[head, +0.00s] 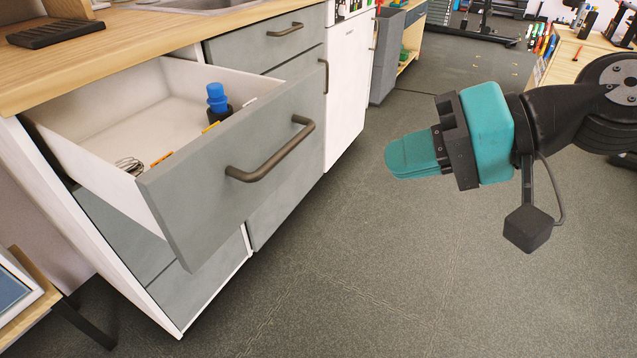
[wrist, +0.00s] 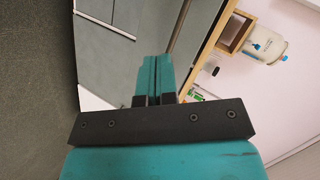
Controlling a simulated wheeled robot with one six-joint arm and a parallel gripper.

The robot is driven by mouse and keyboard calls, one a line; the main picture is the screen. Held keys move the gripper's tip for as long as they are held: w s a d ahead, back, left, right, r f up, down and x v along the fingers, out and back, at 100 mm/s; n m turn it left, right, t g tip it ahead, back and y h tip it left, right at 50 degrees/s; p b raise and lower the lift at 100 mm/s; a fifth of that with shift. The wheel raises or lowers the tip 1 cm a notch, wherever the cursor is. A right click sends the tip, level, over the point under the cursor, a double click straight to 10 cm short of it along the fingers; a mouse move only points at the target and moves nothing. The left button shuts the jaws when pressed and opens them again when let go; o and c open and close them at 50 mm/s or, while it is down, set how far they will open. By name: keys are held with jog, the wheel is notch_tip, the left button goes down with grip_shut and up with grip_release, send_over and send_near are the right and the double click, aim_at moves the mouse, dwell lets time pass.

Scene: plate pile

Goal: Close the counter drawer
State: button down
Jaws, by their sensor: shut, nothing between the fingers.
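The counter drawer (head: 228,162) stands pulled out from under the wooden counter on the left in the head view. It has a grey front and a dark bar handle (head: 272,156). Inside it lie a blue-capped dark bottle (head: 217,98), a small wire item (head: 130,165) and orange items near the front. My gripper (head: 392,160) is teal, to the right of the drawer front and apart from it, pointing left. Its fingers are together and empty. They also show in the wrist view (wrist: 156,75), where I cannot make out the drawer for sure.
The counter top (head: 150,38) overhangs the cabinet, with a dark tray (head: 55,33) on it. A framed item (head: 15,295) stands at lower left. The grey floor (head: 380,285) in front of the drawer is clear. A wooden desk (head: 575,60) stands at the right back.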

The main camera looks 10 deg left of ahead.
jog(key=w+d+f+m+t+y+b, duration=0.1)
jog(key=w+f+m+t+y+b, duration=0.3)
jog(key=w+f+m+t+b, duration=0.35)
jog(key=shift+g, duration=0.95)
jog(key=x, duration=0.4)
jog(key=b+x, duration=0.1)
jog(key=x, duration=0.4)
jog(key=w+b+x, duration=0.1)
jog(key=x, duration=0.4)
jog(key=shift+d+r, duration=0.2)
jog(key=shift+r, duration=0.05)
jog(key=shift+w+a, duration=0.1)
jog(key=shift+w, duration=0.05)
